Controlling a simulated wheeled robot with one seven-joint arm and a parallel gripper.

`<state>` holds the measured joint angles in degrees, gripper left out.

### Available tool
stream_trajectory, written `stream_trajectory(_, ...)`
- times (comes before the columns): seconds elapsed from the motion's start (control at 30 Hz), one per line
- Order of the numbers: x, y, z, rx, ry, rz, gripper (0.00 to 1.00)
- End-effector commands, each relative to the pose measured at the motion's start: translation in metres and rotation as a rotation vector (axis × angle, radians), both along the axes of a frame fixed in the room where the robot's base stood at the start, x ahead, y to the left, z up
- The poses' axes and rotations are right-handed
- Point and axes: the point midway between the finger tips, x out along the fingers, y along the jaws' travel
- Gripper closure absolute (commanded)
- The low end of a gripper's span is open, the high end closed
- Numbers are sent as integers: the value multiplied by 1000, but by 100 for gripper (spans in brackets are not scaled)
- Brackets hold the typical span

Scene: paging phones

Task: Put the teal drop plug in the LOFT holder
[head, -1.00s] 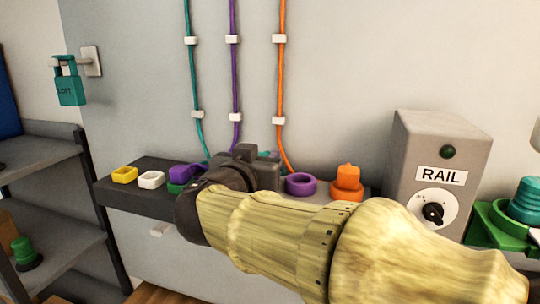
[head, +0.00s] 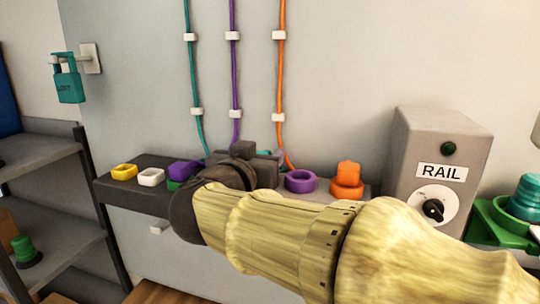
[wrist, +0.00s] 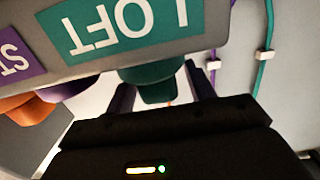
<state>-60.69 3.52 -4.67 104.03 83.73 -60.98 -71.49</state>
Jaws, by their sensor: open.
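My gripper (head: 245,158) is over the middle of the dark wall shelf, seen from behind, its fingertips hidden in the head view. In the wrist view, which is upside down, the two dark fingers of my gripper (wrist: 163,92) are apart, one on each side of a stepped teal piece (wrist: 155,92). This piece stands above the teal LOFT label (wrist: 125,28) on the shelf front. It looks like a plug seated in a teal ring, but I cannot clearly separate the two. In the head view only a sliver of teal (head: 265,154) shows behind my gripper.
On the shelf (head: 125,196), an empty purple ring (head: 300,181) and an orange plug in its ring (head: 347,182) stand to the right. Yellow (head: 123,172) and white (head: 150,177) rings and a purple piece (head: 184,169) stand left. A grey RAIL box (head: 440,150) stands further right.

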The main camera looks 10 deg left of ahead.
Motion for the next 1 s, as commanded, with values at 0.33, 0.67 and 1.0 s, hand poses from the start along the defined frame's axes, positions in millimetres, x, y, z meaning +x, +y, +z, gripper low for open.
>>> stream_trajectory(0.33,-65,5,0,2,-2,4,46)
stream_trajectory(0.67,-110,8,4,0,0,1,46)
stream_trajectory(1.0,-112,9,5,-1,0,0,46)
